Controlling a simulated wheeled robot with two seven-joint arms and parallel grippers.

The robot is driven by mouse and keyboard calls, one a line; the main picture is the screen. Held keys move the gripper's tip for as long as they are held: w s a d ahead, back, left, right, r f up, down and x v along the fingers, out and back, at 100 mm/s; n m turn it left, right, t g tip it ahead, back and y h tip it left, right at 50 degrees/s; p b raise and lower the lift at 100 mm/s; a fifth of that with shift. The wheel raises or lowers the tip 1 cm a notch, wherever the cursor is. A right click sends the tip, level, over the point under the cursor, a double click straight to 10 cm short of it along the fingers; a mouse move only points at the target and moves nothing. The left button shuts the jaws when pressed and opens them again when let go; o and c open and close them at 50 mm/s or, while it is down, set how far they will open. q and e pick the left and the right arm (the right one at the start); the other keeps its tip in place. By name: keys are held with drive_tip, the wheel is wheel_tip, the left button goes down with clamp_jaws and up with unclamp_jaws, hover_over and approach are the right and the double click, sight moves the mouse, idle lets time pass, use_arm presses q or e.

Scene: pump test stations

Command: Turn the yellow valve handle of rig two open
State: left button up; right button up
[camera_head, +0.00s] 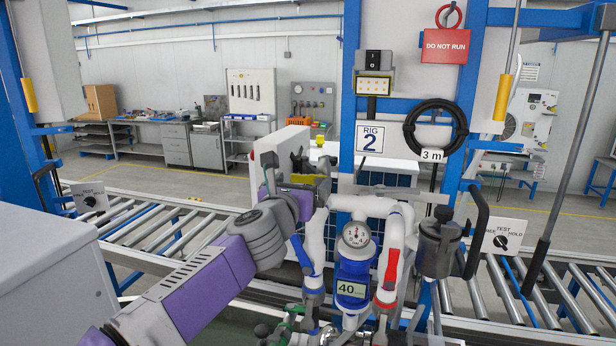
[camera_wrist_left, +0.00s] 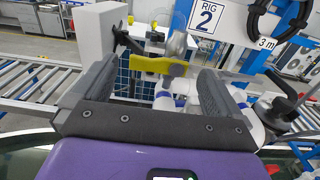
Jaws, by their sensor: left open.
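The yellow valve handle (camera_wrist_left: 160,65) shows in the left wrist view as a flat bar running crosswise, beyond and between my left gripper's fingers. In the head view the yellow handle (camera_head: 320,182) is partly hidden behind my left gripper (camera_head: 286,168). In the left wrist view this gripper (camera_wrist_left: 162,78) is open with its dark fingers spread wide. I cannot tell whether a finger touches the handle. The "RIG 2" sign (camera_head: 370,138) hangs on the blue frame to the right. My right gripper is not in view.
White pipework with a round gauge (camera_head: 356,235) and a red-handled valve (camera_head: 387,285) stands just right of my left arm. A grey canister (camera_head: 438,245) is further right. Roller conveyors (camera_head: 150,228) run on both sides. A red "DO NOT RUN" tag (camera_head: 445,46) hangs above.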

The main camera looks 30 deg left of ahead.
sight(308, 176)
use_arm(q)
drive_tip(key=shift+x, duration=1.9)
drive_tip(key=c, duration=0.8)
